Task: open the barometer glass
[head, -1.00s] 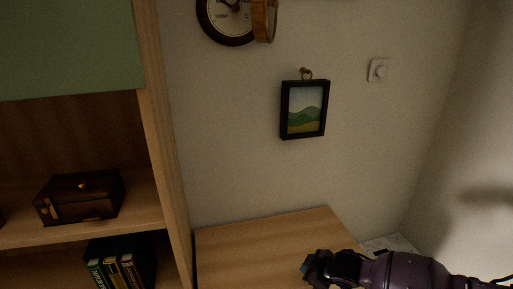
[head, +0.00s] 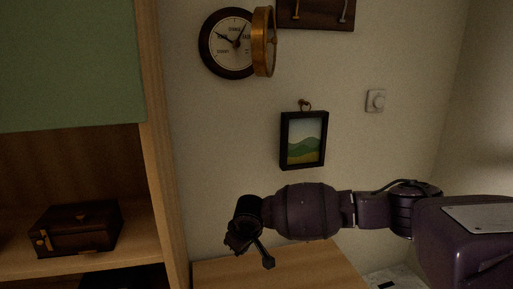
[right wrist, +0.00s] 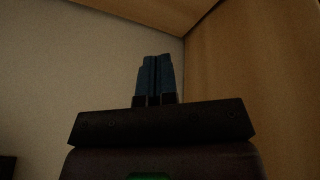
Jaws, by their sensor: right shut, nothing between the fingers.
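The barometer (head: 228,42) hangs on the wall at the top of the head view, a dark round case with a pale dial. Its brass-rimmed glass (head: 263,41) stands swung out from the dial at the right side, seen nearly edge-on. My right arm comes in from the right, with its hand below and left of the picture frame, well below the barometer and apart from it. In the right wrist view my right gripper (right wrist: 155,62) is shut and empty, its blue fingers together. My left gripper is not in view.
A framed landscape (head: 303,139) hangs below the barometer. A hook board (head: 316,14) is at the top, a wall dial (head: 375,100) at right. A wooden cabinet (head: 160,150) with a box (head: 76,229) stands left. A wooden top (head: 215,274) lies under my arm.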

